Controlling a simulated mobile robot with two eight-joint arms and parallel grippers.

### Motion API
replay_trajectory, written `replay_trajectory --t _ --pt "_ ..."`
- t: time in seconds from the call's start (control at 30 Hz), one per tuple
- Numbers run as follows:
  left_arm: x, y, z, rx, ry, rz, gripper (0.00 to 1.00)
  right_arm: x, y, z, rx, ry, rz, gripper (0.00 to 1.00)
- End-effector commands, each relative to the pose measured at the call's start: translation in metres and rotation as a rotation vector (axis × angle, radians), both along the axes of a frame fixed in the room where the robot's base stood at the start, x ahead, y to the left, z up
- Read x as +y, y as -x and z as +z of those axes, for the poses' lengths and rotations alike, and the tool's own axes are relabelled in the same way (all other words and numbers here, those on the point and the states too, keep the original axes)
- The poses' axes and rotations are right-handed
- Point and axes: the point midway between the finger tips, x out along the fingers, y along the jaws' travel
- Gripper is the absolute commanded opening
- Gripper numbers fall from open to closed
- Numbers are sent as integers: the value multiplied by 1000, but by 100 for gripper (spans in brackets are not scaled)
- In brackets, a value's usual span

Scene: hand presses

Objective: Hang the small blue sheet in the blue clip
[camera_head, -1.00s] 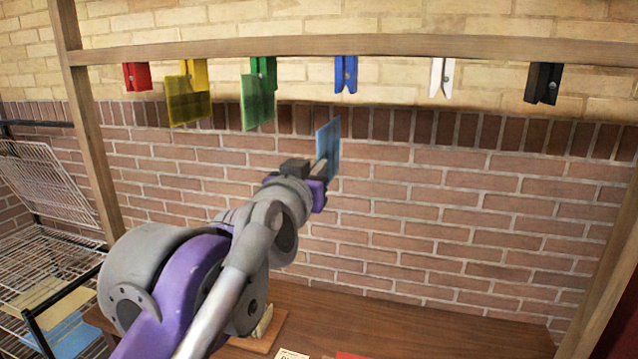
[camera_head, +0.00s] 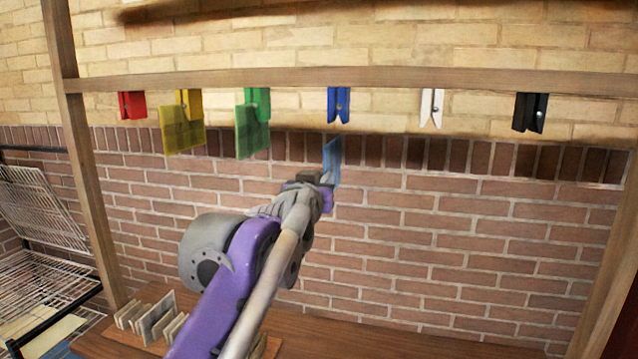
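The blue clip (camera_head: 338,104) hangs from the wooden rail, near its middle, with nothing in it. My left gripper (camera_head: 326,180) is shut on the small blue sheet (camera_head: 332,160) at its lower part. The sheet stands upright, seen nearly edge-on, a little below the blue clip in the picture and apart from it. My arm hides part of the gripper's fingers. My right gripper is not in view.
The wooden rail (camera_head: 400,78) also bears a red clip (camera_head: 131,105), a white clip (camera_head: 431,108) and a black clip (camera_head: 529,112), all empty. A yellow sheet (camera_head: 180,138) and a green sheet (camera_head: 250,140) hang at left. A wooden rack with cards (camera_head: 150,318) stands on the table.

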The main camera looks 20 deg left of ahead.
Motion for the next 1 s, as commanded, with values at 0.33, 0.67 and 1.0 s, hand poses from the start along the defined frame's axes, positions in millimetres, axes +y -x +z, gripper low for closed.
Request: replay_trajectory --t 0.33,0.67,1.0 --pt "0 -27 13 -2 0 0 0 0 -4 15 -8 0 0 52" --pt "0 -27 30 0 -1 0 0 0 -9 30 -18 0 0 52" --pt "0 -27 30 0 -1 0 0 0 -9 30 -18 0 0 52"
